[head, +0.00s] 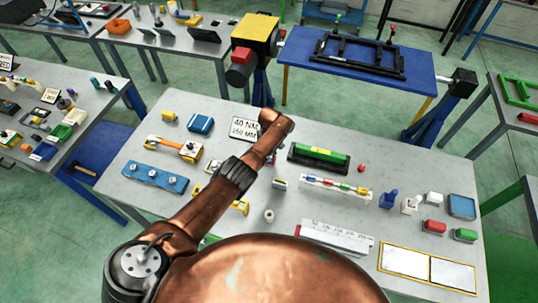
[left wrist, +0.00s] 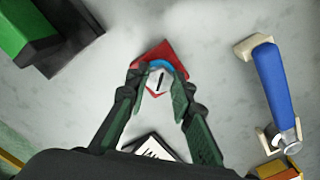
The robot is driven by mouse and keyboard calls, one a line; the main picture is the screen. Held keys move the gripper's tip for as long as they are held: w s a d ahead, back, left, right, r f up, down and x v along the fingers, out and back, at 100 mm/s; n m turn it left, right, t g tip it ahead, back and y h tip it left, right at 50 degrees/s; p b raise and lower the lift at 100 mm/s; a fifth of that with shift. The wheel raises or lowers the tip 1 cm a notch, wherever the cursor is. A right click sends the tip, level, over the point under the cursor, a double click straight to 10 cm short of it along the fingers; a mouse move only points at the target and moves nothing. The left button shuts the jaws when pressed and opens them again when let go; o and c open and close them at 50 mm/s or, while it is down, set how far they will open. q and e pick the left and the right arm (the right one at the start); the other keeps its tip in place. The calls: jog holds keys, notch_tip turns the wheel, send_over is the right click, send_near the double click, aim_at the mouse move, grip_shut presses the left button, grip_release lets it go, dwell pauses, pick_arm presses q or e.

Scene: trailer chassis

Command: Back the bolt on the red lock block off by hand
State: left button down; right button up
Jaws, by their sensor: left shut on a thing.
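In the left wrist view the red lock block (left wrist: 152,54) lies on the grey table. It shows a blue ring (left wrist: 164,64) and a pale bolt head (left wrist: 157,84) with a dark mark. My left gripper (left wrist: 157,77) is over the block, its two green-padded fingers on either side of the bolt head, shut on it. My right gripper is in neither view.
In the left wrist view a blue-handled tool (left wrist: 275,82) rests on pale supports at the right, and a green block (left wrist: 24,28) is upper left. A sign (head: 245,128) stands near my arm. A long green-topped block (head: 320,157) and a bit rack (head: 335,189) are to its right.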

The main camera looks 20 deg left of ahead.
pick_arm(q)
jog(key=shift+s+f+n, duration=0.3)
jog(key=shift+f+n, duration=0.05)
jog(key=shift+n, duration=0.35)
jog(key=c, duration=2.1)
grip_release()
jog(key=o, duration=0.4)
jog(key=shift+w+a+r, duration=0.1)
jog(key=shift+w, duration=0.15)
jog(key=shift+r, duration=0.1)
jog(key=shift+r, duration=0.15)
jog(key=shift+w+d+r, duration=0.15)
jog(key=shift+d+r, duration=0.05)
jog(key=shift+r, duration=0.3)
notch_tip(320, 180, up, 11)
jog(key=shift+a+f, duration=0.15)
